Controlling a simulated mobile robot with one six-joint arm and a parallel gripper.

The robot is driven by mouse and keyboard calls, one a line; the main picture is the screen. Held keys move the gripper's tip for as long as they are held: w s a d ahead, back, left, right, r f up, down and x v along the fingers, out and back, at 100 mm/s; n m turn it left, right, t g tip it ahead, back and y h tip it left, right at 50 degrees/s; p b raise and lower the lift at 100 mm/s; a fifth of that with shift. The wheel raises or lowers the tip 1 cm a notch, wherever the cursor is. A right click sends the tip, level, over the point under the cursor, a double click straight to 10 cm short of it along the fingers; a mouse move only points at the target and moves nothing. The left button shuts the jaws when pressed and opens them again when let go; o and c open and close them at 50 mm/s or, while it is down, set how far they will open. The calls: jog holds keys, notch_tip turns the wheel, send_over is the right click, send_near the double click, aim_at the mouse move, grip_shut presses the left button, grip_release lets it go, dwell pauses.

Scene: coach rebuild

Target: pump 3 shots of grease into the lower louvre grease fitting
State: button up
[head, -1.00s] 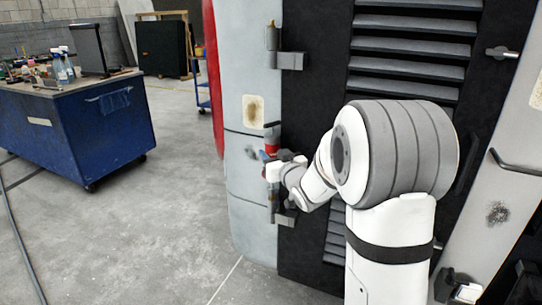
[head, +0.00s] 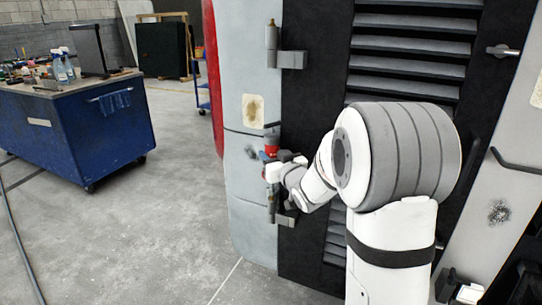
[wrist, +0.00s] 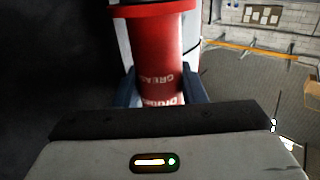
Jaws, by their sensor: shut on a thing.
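A red grease gun (wrist: 158,60) with white lettering that reads "GREASE" stands between the dark fingers of my gripper (wrist: 158,88) in the wrist view. My gripper is shut on its barrel. In the head view my gripper (head: 268,160) is small beside the door's left edge, and the red part of the gun (head: 271,141) shows just above it, roughly upright. A lower hinge bracket (head: 287,217) sits just below my gripper. The louvre panel (head: 412,48) is partly behind my arm. I cannot make out the lower grease fitting or whether the nozzle touches it.
An upper hinge bracket (head: 291,60) sticks out above. A door handle (head: 512,167) is at the right. A blue workbench (head: 85,125) with bottles and tools stands at the left. The concrete floor (head: 165,220) between bench and coach is clear.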

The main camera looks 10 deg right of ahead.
aim_at(275, 140)
jog(key=shift+f+b, duration=0.75)
jog(key=shift+f, duration=0.1)
jog(key=shift+r, duration=0.25)
dwell(0.5)
jog(key=shift+r+p, duration=0.45)
jog(key=shift+r, duration=0.45)
jog(key=shift+r+p, duration=1.45)
jog(key=shift+r, duration=1)
jog(key=shift+s+a, duration=0.1)
jog(key=s+a+b, duration=0.4)
jog(key=s, duration=0.2)
jog(key=shift+s+a, duration=0.15)
jog(key=shift+a, duration=0.1)
